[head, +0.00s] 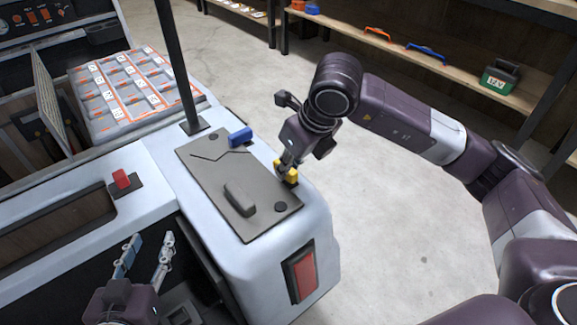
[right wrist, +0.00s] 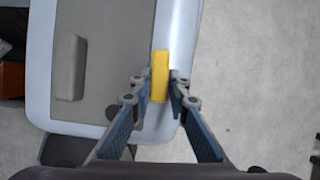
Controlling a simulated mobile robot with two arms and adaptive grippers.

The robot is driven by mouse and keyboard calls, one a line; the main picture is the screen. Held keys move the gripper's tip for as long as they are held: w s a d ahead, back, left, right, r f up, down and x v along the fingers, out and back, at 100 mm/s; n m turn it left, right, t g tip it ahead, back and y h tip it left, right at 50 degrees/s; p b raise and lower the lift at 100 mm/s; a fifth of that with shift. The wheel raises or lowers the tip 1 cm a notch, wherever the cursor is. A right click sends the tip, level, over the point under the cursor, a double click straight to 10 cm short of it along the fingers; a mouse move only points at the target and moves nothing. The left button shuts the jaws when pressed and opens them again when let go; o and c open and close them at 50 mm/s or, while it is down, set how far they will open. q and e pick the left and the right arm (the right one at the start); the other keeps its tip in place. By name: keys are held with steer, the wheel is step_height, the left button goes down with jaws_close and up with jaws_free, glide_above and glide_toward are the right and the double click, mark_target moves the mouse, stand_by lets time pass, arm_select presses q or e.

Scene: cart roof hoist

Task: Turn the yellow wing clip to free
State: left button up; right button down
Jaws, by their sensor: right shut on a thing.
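The yellow wing clip (head: 287,173) sits at the right edge of a grey panel (head: 207,172) on the cart's corner. In the right wrist view the yellow wing clip (right wrist: 160,75) stands lengthwise between my fingers. My right gripper (head: 289,167) is shut on it; the right gripper's fingertips (right wrist: 160,88) are on either side of the clip's lower part. My left gripper (head: 146,245) is open and empty, low at the left beside the cart, apart from the clip.
A blue clip (head: 241,136) sits at the panel's far edge, and a raised grey handle (head: 240,198) on its middle. A dark post (head: 176,65) rises behind. A red switch (head: 121,179) is at left. Shelves (head: 400,50) stand at the back; floor between is clear.

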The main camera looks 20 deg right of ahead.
steer(key=shift+m, duration=0.4)
steer(key=shift+r, duration=0.1)
steer(key=c, duration=1.8)
jaws_free()
steer(key=shift+c, duration=0.2)
steer(key=v, duration=1.2)
steer(key=shift+a, duration=0.15)
steer(key=shift+s, duration=0.1)
